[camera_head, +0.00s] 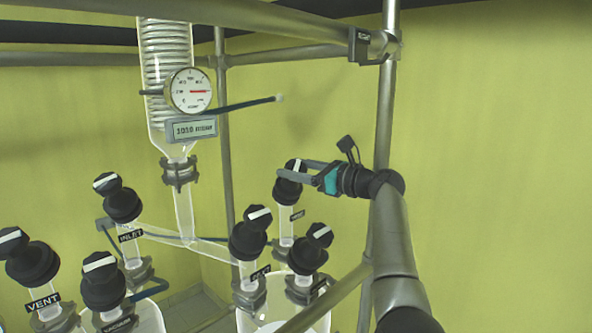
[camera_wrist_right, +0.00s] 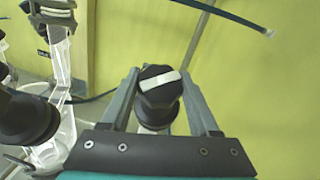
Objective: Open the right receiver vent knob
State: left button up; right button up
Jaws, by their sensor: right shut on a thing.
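The black knob (camera_head: 287,189) with a white bar on top sits on a glass neck at the back of the right-hand vessel (camera_head: 258,320). A small label on its neck is too small to read. My right gripper (camera_head: 294,170) reaches in from the right and is shut on this knob. In the right wrist view the knob (camera_wrist_right: 160,95) stands between the two grey fingers of the gripper (camera_wrist_right: 159,76), its white bar slightly tilted. My left gripper is not in view.
Other black knobs (camera_head: 258,218) (camera_head: 319,236) stand close by on the same vessel. More knobs, labelled VENT (camera_head: 32,262) and INLET (camera_head: 120,200), are at left. A gauge (camera_head: 190,91) hangs on the coil column. A metal frame post (camera_head: 384,100) stands near my right arm.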

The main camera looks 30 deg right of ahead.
jog(key=shift+f, duration=0.1)
dwell(0.4)
jog(key=o, duration=1.4)
jog(key=shift+s, duration=0.1)
jog(key=b+v, duration=0.4)
jog(key=v, duration=1.1)
jog(key=shift+d, duration=0.1)
